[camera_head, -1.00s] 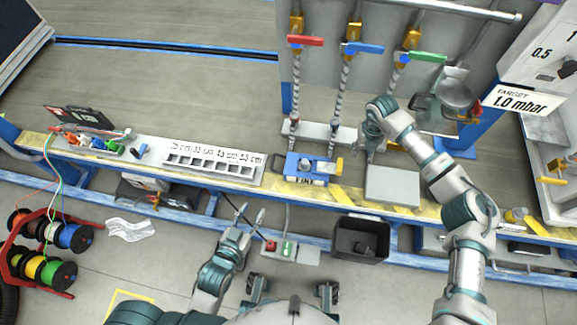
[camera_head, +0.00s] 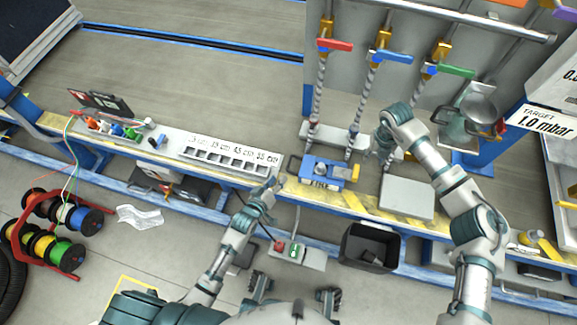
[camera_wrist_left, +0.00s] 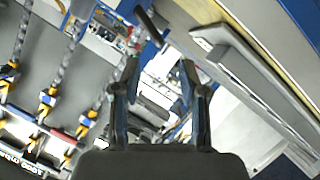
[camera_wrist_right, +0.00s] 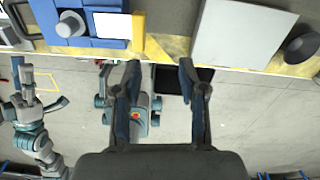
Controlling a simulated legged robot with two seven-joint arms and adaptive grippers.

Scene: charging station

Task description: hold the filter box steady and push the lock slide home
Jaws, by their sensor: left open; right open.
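The blue filter box (camera_head: 322,174) sits on the bench, with a round knob on top, a dark handle at its left and a yellow lock slide (camera_head: 353,174) at its right. In the right wrist view the box (camera_wrist_right: 45,14) is at upper left, with the yellow slide (camera_wrist_right: 138,30) against its right side. My left gripper (camera_head: 273,184) is open and empty, just left of the box at the bench's front edge, apart from it. My right gripper (camera_head: 384,150) is open above the bench, right of the box; its open fingers (camera_wrist_right: 159,70) show nothing between them at close range.
A flat grey plate (camera_head: 407,197) lies right of the box. Hoses with red, blue and green valve handles (camera_head: 449,70) rise behind. A slotted tray (camera_head: 225,160) lies to the left. A black bin (camera_head: 370,247) and a button box (camera_head: 298,254) stand in front of the bench.

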